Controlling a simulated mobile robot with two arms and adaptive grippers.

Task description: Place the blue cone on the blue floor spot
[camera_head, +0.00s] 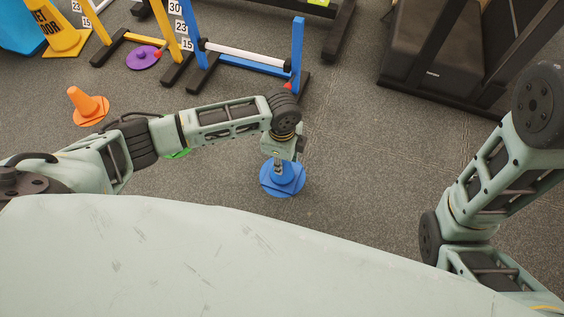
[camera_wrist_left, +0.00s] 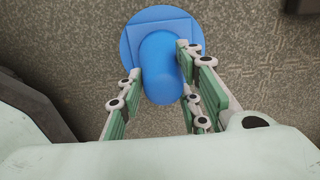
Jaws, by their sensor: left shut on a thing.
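The blue cone (camera_wrist_left: 160,68) is between the fingers of my left gripper (camera_head: 280,169), which is shut on it. In the left wrist view the cone's square base lies over the round blue floor spot (camera_wrist_left: 132,42). The head view also shows the blue spot (camera_head: 297,187) under the gripper, with the cone mostly hidden by the fingers. The cone looks about upright. I cannot tell whether its base touches the spot. My right arm shows at the right, but its gripper is out of view.
An orange cone (camera_head: 87,104) stands at the left. A green piece (camera_head: 178,153) shows partly behind my left arm. A purple disc (camera_head: 142,58), a blue hurdle (camera_head: 297,45) and a yellow wet-floor cone (camera_head: 62,38) are farther back. A dark machine (camera_head: 430,60) stands back right. The floor right of the spot is clear.

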